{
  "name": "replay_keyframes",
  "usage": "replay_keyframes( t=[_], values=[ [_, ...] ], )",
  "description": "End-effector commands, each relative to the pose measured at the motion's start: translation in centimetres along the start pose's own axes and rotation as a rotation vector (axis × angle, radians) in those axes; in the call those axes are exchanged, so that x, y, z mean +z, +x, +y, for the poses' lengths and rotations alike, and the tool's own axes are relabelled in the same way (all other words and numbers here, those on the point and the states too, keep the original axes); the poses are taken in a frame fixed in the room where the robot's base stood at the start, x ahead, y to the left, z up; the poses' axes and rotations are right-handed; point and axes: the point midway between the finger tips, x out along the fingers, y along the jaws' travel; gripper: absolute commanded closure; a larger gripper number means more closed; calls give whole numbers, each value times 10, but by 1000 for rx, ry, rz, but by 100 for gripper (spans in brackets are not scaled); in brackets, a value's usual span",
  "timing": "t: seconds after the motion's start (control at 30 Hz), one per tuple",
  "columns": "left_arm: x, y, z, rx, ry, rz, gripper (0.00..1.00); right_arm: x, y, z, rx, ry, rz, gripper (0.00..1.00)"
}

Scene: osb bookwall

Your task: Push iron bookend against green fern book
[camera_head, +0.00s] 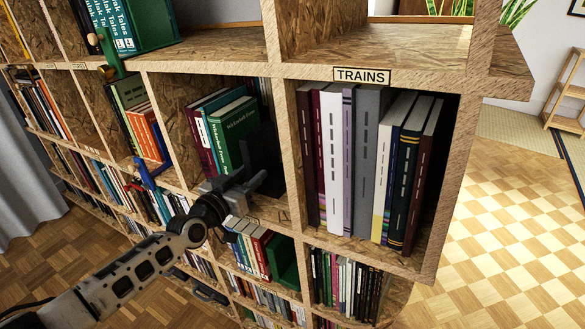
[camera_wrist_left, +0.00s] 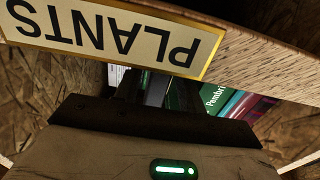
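The iron bookend (camera_head: 263,150) is a dark upright plate in the cubby left of the TRAINS cubby. It stands just right of the green fern book (camera_head: 236,130); I cannot tell whether they touch. The green book leans in a short row with dark red and teal books. It also shows upside down in the left wrist view (camera_wrist_left: 211,99), partly hidden. My left gripper (camera_head: 247,182) reaches into the front of this cubby, low and close to the bookend. Its fingers are dark and partly hidden, so their opening is unclear. My right gripper is not in view.
A PLANTS label (camera_wrist_left: 115,35) on the shelf edge is close to my left wrist. A thick divider (camera_head: 286,150) separates this cubby from the TRAINS books (camera_head: 365,160). A blue object (camera_head: 150,172) sticks out at the left. Lower cubbies hold more books.

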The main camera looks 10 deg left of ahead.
Motion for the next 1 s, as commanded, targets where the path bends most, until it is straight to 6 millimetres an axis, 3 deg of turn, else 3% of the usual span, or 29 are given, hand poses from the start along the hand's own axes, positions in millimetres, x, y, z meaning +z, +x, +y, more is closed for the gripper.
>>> replay_keyframes(
  t=[0.8,1.0],
  values=[
    [-2,-83,3,0,0,-2,60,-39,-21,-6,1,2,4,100],
    [-1,-92,4,1,0,1,60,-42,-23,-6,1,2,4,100]
  ],
)
